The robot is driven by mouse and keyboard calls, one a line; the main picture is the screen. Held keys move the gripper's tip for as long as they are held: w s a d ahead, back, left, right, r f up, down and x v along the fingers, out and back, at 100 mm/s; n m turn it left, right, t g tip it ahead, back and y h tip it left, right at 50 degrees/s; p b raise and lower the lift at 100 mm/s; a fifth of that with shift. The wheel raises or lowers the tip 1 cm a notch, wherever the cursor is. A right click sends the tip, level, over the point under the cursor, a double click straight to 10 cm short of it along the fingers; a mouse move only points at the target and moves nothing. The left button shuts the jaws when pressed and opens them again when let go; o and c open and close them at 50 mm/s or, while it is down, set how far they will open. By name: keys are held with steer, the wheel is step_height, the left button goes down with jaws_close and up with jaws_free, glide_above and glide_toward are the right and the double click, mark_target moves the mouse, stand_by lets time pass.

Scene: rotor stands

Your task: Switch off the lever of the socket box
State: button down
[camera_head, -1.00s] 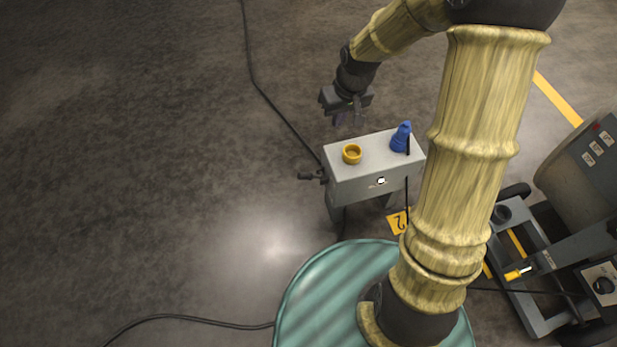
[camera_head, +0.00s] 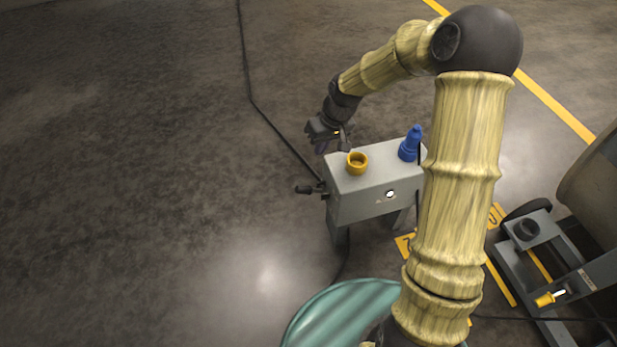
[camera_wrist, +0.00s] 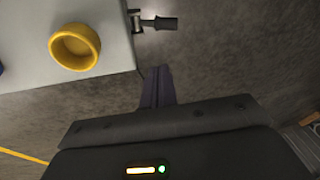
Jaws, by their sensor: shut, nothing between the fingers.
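The grey socket box (camera_head: 370,200) stands on legs on the floor, with a yellow ring socket (camera_head: 357,163) and a blue plug (camera_head: 410,146) on its top. Its dark lever (camera_head: 306,189) sticks out sideways from the left end. In the wrist view the lever (camera_wrist: 160,23) points right from the box's end, near the yellow socket (camera_wrist: 75,47). My gripper (camera_head: 322,146) is behind the box's left end, above the floor and apart from the lever. In the wrist view its fingers (camera_wrist: 157,88) are together and empty, beside the box's end.
A dark cable (camera_head: 262,108) runs over the floor to the box. A grey frame with a yellow-handled part (camera_head: 546,299) and a large drum stand at the right. The floor left of the box is clear.

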steer(key=b, duration=0.6)
glide_above(308, 187)
steer(key=w+d, duration=0.1)
steer(key=w, duration=0.1)
step_height(308, 187, down, 10)
steer(key=b, duration=0.1)
steer(key=s+f, duration=0.1)
steer(key=f+b, duration=0.1)
steer(key=shift+s+a+f+b, duration=0.15)
steer(key=shift+a+f+b, duration=0.1)
steer(key=shift+a+b, duration=0.05)
steer(key=shift+s+a+f+b, duration=0.2)
steer(key=shift+f+b, duration=0.1)
steer(key=shift+b, duration=0.05)
